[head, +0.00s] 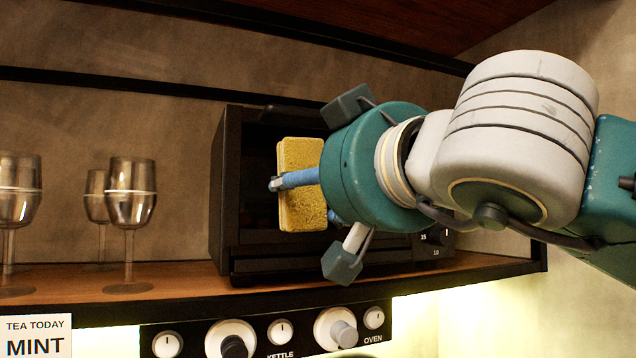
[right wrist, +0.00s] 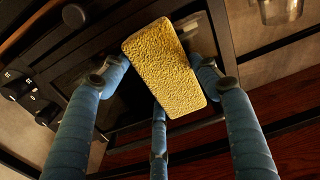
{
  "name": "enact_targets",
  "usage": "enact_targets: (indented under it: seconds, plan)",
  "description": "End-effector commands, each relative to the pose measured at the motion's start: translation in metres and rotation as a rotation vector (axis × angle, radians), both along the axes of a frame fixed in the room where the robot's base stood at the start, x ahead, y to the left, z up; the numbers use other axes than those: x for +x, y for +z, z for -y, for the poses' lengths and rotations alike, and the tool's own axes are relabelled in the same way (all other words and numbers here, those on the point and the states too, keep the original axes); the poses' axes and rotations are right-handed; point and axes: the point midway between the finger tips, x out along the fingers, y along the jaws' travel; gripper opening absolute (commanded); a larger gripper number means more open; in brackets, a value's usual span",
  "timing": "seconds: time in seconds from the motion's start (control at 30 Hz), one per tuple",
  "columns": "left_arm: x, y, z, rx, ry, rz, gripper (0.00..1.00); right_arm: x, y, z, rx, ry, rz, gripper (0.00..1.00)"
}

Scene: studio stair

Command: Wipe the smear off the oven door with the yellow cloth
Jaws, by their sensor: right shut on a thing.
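The yellow cloth (head: 302,212) looks like a thick, rough yellow block. My right gripper (head: 298,182) is shut on it, with blue fingers around its sides, and holds it upright in front of the black oven (head: 228,190). In the right wrist view the cloth (right wrist: 165,65) sits tilted between the fingers, with the oven behind it. The oven door's dark glass (head: 258,160) is partly hidden by the cloth and my gripper. I cannot tell whether the cloth touches the door. I cannot make out the smear. My left gripper is not in view.
The oven stands on a wooden shelf (head: 180,284). Several stemmed glasses (head: 132,192) stand left of it. Below are a panel of white knobs (head: 230,336) and a "TEA TODAY MINT" sign (head: 36,336). A dark rail (head: 150,88) runs along the wall.

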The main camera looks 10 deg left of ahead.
Motion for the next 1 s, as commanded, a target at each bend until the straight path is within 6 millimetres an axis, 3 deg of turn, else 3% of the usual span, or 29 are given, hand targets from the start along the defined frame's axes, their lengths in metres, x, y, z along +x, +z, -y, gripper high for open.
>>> enact_targets:
  seconds: [0.67,1.0]
  plan:
    - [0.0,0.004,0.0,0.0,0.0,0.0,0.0,0.01,0.0,-0.006,0.001,-0.001,0.001,0.4]
    - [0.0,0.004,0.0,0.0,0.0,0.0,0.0,0.022,0.0,0.014,0.002,-0.002,-0.001,0.4]
